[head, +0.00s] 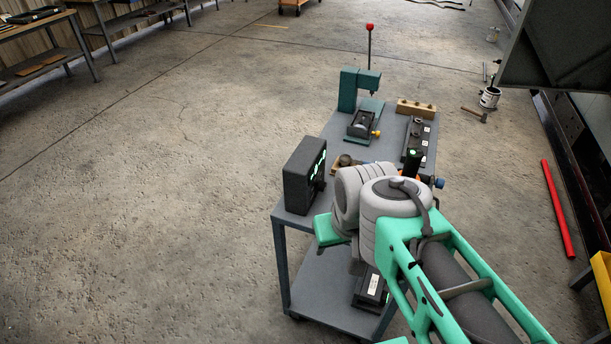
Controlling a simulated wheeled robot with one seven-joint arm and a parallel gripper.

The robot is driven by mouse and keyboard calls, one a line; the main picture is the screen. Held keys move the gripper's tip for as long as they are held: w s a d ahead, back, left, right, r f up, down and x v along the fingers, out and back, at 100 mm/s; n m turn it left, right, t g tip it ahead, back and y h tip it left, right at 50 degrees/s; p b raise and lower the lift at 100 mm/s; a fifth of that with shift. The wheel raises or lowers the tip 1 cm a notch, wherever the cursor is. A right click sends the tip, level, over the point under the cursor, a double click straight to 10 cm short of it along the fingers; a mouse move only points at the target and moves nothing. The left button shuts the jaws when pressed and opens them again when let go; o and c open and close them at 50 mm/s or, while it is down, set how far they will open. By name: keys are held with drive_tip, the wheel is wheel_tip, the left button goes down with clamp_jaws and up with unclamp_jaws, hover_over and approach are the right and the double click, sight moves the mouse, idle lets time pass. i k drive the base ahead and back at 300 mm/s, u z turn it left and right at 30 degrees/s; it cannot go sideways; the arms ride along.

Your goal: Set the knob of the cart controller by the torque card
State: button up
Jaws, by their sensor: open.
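A dark box with lit green marks on its right-facing face, which looks like the cart controller (304,172), stands on the near left part of the grey cart top (287,216). Its face is seen at a steep angle. A dark shape shows on it, but I cannot make out the knob or its setting. I cannot pick out the torque card. My arm's grey wrist joint covers the near right of the cart, just right of the controller. My gripper's fingers are hidden behind my arm.
A green press (349,90) with a red-tipped lever stands at the cart's far end. A wooden block (416,109) and a dark unit (414,137) are at its right. A dark labelled box (370,290) sits on the lower shelf. The floor left is clear; a red bar (557,208) lies right.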

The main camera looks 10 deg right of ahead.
sight(321, 185)
drive_tip(key=u, duration=1.5)
drive_tip(key=i, duration=1)
drive_tip(key=z, duration=1.45)
